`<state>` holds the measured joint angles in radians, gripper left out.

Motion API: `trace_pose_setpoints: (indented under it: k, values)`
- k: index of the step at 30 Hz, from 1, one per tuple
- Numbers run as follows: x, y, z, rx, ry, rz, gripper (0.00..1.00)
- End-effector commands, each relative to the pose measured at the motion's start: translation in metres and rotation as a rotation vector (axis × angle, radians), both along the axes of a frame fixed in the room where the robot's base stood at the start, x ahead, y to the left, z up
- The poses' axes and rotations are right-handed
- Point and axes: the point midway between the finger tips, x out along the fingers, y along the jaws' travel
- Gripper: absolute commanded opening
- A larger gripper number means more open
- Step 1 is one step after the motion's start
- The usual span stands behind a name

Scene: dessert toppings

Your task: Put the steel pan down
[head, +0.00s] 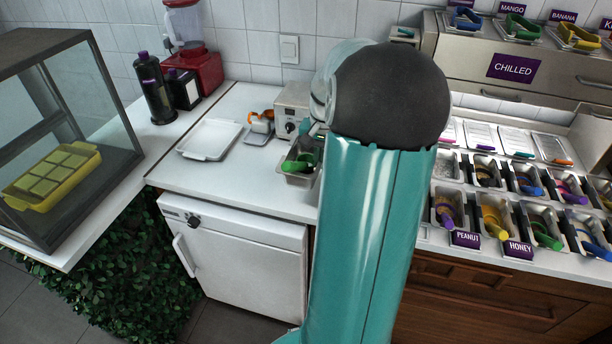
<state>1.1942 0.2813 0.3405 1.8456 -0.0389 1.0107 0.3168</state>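A small steel pan (297,180) is on or just above the white counter, left of my teal arm. Something green, like a scoop handle, shows in it. Its right side is hidden behind my arm, so I cannot tell whether it touches the counter. My gripper is almost wholly hidden behind my arm; only a small grey part near the arm's left edge, just above the pan, may belong to it. Its fingers do not show, and I cannot tell whether they hold the pan.
A white tray (209,139) lies left of the pan, with a small orange-handled item (262,122) and a grey appliance (291,108) behind. A red blender (190,62) stands at the back. Topping pans fill the right counter. The front-left counter (205,178) is clear.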

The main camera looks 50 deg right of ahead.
Motion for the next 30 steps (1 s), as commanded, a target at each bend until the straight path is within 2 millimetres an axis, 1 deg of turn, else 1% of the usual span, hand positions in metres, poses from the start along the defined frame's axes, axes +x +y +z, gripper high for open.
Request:
trace_pose_setpoints:
  k: [1, 4, 6, 11, 15, 17, 19, 25, 29, 30]
  values:
    - [-0.002, 0.0, -0.012, 0.005, 0.001, -0.003, 0.0]
    - [-0.002, 0.001, -0.031, 0.006, 0.002, -0.001, 0.0]
    - [-0.002, 0.001, -0.04, 0.003, 0.0, -0.001, 0.0]
    - [-0.001, 0.001, -0.054, 0.003, 0.001, -0.002, 0.0]
    - [0.0, 0.001, -0.074, 0.004, 0.001, 0.0, 0.0]
    - [0.0, 0.0, -0.081, 0.002, 0.0, -0.001, 0.0]
    - [0.001, -0.001, -0.084, 0.001, 0.0, -0.002, 0.0]
    - [0.002, -0.002, -0.084, 0.0, -0.001, -0.001, 0.0]
    - [0.002, -0.001, -0.087, 0.0, -0.001, 0.0, 0.0]
    - [0.002, -0.002, -0.086, 0.0, -0.001, 0.0, 0.1]
